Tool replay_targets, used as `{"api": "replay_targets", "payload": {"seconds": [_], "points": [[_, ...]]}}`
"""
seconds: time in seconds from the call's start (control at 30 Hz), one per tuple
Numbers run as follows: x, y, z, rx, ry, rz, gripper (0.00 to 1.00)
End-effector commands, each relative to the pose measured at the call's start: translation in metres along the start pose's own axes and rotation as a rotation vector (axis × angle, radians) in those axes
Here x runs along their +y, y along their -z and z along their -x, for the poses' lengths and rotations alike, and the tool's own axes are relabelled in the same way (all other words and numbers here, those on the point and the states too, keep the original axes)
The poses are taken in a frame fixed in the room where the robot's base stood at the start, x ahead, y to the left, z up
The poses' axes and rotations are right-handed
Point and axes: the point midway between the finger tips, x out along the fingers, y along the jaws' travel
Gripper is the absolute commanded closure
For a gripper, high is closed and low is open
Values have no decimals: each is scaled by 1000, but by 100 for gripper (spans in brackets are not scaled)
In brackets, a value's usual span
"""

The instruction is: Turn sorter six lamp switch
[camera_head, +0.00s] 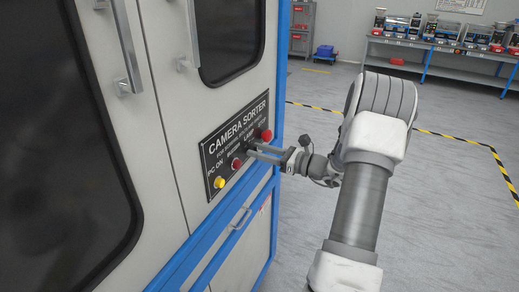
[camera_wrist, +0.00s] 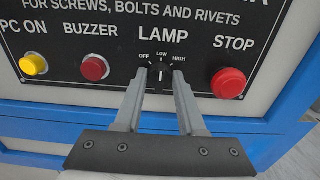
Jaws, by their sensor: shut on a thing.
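The lamp switch (camera_wrist: 160,75) is a small black rotary knob under the word LAMP in the wrist view. Its scale reads OFF at the left, LOW at the top and HIGH at the right. A white mark on the knob stands about upright, toward LOW. My gripper (camera_wrist: 161,77) has one finger on each side of the knob and is shut on it. In the head view my gripper (camera_head: 251,149) reaches the panel from the right, and its fingers hide the switch.
The black CAMERA SORTER panel (camera_head: 237,128) also carries a yellow PC ON button (camera_wrist: 33,65), a red BUZZER button (camera_wrist: 94,69) and a red STOP button (camera_wrist: 228,83) close to my right finger. A cabinet handle (camera_head: 240,218) is below. Open floor lies right.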

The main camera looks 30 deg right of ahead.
Motion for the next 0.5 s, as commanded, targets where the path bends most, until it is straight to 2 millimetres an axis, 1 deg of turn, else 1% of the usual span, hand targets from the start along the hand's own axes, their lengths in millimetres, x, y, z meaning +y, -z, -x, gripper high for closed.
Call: {"api": "replay_targets", "payload": {"seconds": [0.27,0.3,0.43,0.47,0.5], "points": [[0,0,0,0,0,-1,100],[0,0,0,0,0,-1,57],[0,0,0,0,0,0,34],[0,0,0,0,0,0,31],[0,0,0,0,0,0,31]]}}
